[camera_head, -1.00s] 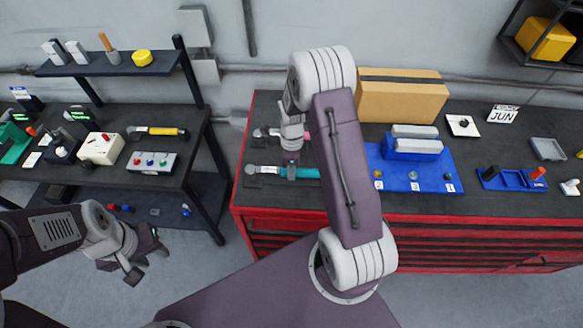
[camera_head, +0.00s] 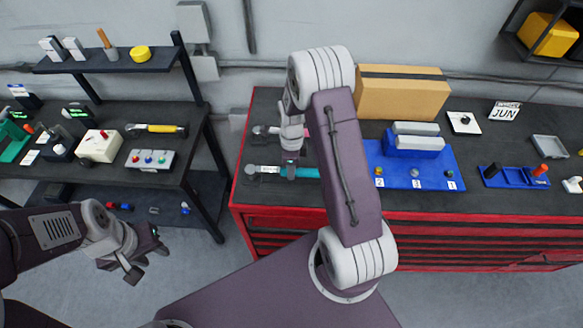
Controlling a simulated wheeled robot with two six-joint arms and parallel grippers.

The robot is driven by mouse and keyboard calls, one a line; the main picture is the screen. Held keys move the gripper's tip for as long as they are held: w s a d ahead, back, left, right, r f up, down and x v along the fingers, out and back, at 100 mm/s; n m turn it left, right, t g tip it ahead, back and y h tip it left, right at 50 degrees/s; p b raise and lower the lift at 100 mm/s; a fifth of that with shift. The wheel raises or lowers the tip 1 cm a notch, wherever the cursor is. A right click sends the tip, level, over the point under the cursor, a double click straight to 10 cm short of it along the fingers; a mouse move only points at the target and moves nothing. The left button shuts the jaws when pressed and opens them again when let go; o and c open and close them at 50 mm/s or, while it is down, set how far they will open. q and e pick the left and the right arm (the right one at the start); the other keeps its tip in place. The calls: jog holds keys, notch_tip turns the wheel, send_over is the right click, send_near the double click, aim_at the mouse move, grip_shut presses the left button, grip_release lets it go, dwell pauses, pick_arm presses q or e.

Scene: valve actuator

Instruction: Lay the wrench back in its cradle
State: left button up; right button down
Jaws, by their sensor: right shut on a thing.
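My left gripper (camera_head: 148,258) is open and empty, low in front of the left table.
The red bench (camera_head: 350,228) also carries a cardboard box (camera_head: 403,97), a blue board (camera_head: 428,174) with numbered knobs, and a blue tray (camera_head: 520,181). The left table (camera_head: 108,172) holds a yellow-handled tool (camera_head: 160,129) and a button box (camera_head: 148,160). A floor gap separates them.

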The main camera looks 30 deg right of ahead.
jog(key=shift+f, duration=0.25)
jog(key=c, duration=1)
grip_release()
jog(key=shift+c, duration=0.2)
notch_tip(320, 180, up, 9)
jog(key=b, duration=0.2)
jog(key=shift+w+d+b, duration=0.1)
jog(key=shift+b, duration=0.3)
jog(key=shift+w, duration=0.1)
